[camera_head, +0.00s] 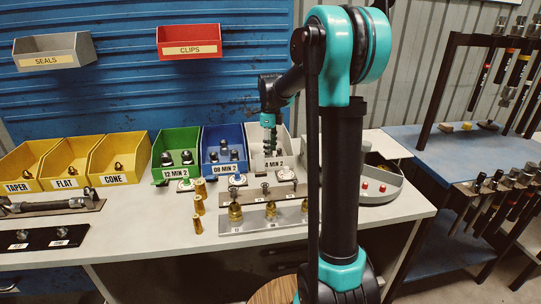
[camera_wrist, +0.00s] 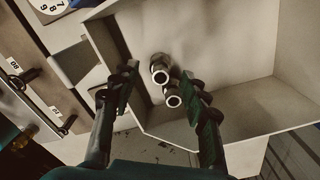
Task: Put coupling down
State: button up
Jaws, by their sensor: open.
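My gripper (camera_wrist: 162,88) is open and points down into the white bin (camera_wrist: 235,62). Two metal couplings lie in the bin: one (camera_wrist: 160,70) is farther from my wrist, the other (camera_wrist: 173,98) sits just below it in the wrist view. Both show between my two fingers, and the nearer one is close to the right finger; I cannot tell whether they touch. In the head view my gripper (camera_head: 270,137) is over the white bin (camera_head: 287,150), whose label is partly hidden and shows "4 MIN 2". The couplings in it are hidden there.
A blue bin (camera_head: 223,139) and a green bin (camera_head: 165,141) with fittings stand to the left, with yellow bins beyond. In front are brass pieces (camera_head: 197,204) and a metal rack (camera_head: 262,224) holding brass fittings. A grey tray (camera_head: 391,196) is at the right, partly behind my arm.

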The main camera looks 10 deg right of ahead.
notch_tip(320, 180, up, 9)
dwell(0.3)
jog(key=shift+s, duration=0.1)
